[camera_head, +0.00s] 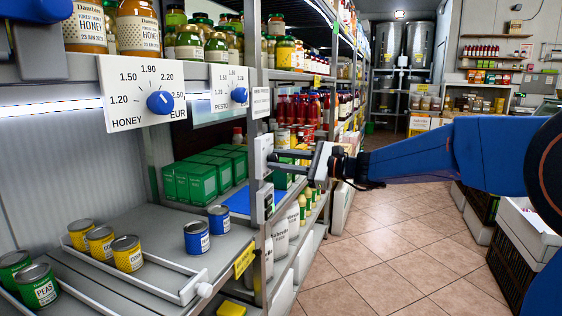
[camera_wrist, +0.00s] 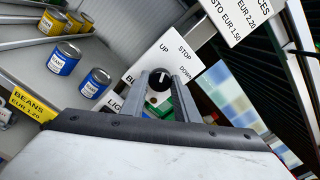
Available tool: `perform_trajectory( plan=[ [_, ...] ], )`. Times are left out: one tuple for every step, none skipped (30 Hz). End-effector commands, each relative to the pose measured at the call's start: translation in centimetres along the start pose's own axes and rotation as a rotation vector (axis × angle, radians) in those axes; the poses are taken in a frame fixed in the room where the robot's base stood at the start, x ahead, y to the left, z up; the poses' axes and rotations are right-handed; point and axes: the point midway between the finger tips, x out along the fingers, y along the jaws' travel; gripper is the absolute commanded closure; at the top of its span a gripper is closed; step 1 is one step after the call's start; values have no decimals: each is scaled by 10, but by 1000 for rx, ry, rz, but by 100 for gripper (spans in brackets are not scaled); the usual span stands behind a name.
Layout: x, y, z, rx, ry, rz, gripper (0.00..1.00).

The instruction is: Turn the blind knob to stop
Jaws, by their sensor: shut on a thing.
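The blind knob (camera_wrist: 158,82) is a small black dial with a white mark, on a white plate (camera_wrist: 187,68) lettered UP, STOP and DOWN. Its mark is too small to tell exactly which word it points to. My gripper (camera_wrist: 161,88) is shut on the knob, one finger on each side of it. In the head view my gripper (camera_head: 284,160) reaches left to a white switch plate (camera_head: 263,157) on the shelf post, and its fingers hide the knob there.
A second, grey switch plate (camera_head: 264,203) sits lower on the post. A blue price knob (camera_head: 160,102) is on the honey dial. Blue bean cans (camera_head: 196,238) and yellow cans (camera_head: 127,254) stand on the shelf at left. The tiled aisle (camera_head: 370,245) is clear.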

Motion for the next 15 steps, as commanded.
perform_trajectory(
  plan=[
    [0, 1, 0, 40, 0, 1, 95],
    [0, 1, 0, 66, 0, 1, 95],
    [0, 1, 0, 101, 1, 1, 95],
    [0, 1, 0, 127, 1, 1, 95],
    [0, 1, 0, 152, 1, 1, 95],
    [0, 1, 0, 185, 1, 1, 95],
    [0, 1, 0, 210, 1, 1, 95],
    [0, 1, 0, 233, 1, 1, 95],
    [0, 1, 0, 263, 1, 1, 95],
    [0, 1, 0, 284, 1, 1, 95],
    [0, 1, 0, 306, 1, 1, 95],
    [0, 1, 0, 332, 1, 1, 95],
    [0, 1, 0, 350, 1, 1, 95],
    [0, 1, 0, 368, 1, 1, 95],
    [0, 1, 0, 390, 1, 1, 95]
  ],
)
